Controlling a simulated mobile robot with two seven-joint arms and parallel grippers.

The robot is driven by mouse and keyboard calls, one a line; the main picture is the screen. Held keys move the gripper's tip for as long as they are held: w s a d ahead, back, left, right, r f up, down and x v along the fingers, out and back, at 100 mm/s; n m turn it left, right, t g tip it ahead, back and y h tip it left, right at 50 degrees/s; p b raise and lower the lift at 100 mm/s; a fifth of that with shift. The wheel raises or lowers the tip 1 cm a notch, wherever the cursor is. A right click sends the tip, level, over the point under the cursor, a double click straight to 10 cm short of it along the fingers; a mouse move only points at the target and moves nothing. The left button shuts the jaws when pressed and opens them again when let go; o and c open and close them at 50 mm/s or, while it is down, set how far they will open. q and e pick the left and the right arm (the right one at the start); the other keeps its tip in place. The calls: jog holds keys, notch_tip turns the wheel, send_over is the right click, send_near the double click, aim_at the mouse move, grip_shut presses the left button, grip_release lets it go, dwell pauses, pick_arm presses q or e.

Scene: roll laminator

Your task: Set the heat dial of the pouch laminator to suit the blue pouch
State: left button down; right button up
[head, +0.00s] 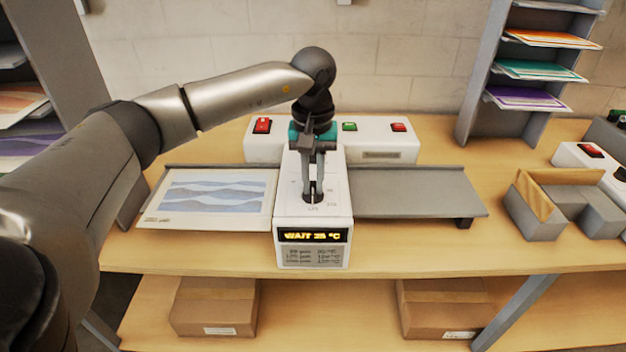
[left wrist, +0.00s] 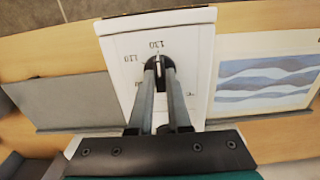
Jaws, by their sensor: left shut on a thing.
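The white pouch laminator (head: 340,215) stands mid-table with its black heat dial (head: 312,195) on top. My left gripper (head: 313,188) points down and is shut on the dial. In the left wrist view the fingers (left wrist: 162,80) close around the dial (left wrist: 159,64); marks 110 and 130 show near it, and I cannot surely tell where its pointer stands. The amber display (head: 312,236) seems to read WAIT 25 °C. A settings label (head: 312,254) below it is too small to read surely. The blue-wave pouch (head: 212,197) lies on the left tray; its corner print is unclear. My right gripper is not in view.
An empty grey tray (head: 415,190) extends right of the laminator. Behind it is a white unit (head: 380,145) with red and green switches. A rack of coloured sheets (head: 540,70) stands back right, and an open box (head: 540,220) sits at right.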

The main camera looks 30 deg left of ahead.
aim_at(313, 187)
pick_arm(q)
jog(key=c, duration=0.9)
grip_release()
jog(key=shift+o, duration=0.2)
notch_tip(313, 187, up, 15)
jog(key=shift+r+p, duration=0.15)
jog(key=shift+p, duration=0.25)
